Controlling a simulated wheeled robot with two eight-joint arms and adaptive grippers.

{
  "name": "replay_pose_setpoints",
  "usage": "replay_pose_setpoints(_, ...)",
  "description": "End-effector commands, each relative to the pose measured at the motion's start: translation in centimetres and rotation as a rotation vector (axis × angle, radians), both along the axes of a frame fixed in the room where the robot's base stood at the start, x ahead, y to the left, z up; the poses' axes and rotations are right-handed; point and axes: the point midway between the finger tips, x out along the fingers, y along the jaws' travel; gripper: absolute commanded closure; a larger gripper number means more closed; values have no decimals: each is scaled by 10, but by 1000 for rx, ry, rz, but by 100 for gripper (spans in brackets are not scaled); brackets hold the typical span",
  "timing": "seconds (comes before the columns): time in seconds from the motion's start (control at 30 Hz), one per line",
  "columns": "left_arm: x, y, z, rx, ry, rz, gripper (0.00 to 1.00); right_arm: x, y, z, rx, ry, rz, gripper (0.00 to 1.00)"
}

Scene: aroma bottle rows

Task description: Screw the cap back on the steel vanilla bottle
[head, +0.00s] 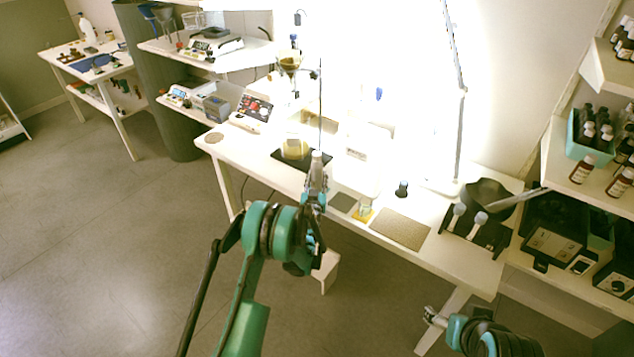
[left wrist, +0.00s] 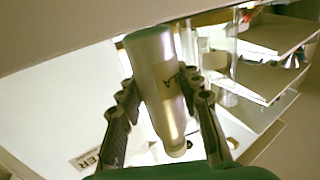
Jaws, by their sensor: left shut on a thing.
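My left gripper (head: 316,188) is shut on a pale metallic bottle (head: 317,160) above the table's front edge. In the left wrist view the bottle (left wrist: 157,75) lies between the two fingers. Dark letters ending in "LA" show on its side, and its narrower rounded end is toward the camera. My right gripper (head: 431,317) shows small at the bottom of the head view, well apart from the bottle. I cannot tell its jaw state. No loose cap can be made out.
The white table (head: 350,182) carries a flask (head: 294,148) on a black mat, a yellow coaster (head: 362,215) with a small glass, a tan mat (head: 400,229), a small dark bottle (head: 402,189) and a black rack (head: 488,238) with two pale-topped pieces. Shelves stand at the right.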

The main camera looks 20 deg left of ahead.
Motion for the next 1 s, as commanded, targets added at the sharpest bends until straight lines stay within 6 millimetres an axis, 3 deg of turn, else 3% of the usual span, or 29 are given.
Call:
replay_pose_setpoints(0.4,0,0,-9,0,0,0,100,0,0,-2,0,0,0,28)
replay_pose_setpoints(0.43,0,0,-9,0,0,0,61,0,0,-2,0,0,0,28)
replay_pose_setpoints(0.5,0,0,-8,0,0,0,45,0,0,-2,0,0,0,28)
replay_pose_setpoints(1.0,0,1,-5,0,0,-1,45,0,0,-2,0,0,0,28)
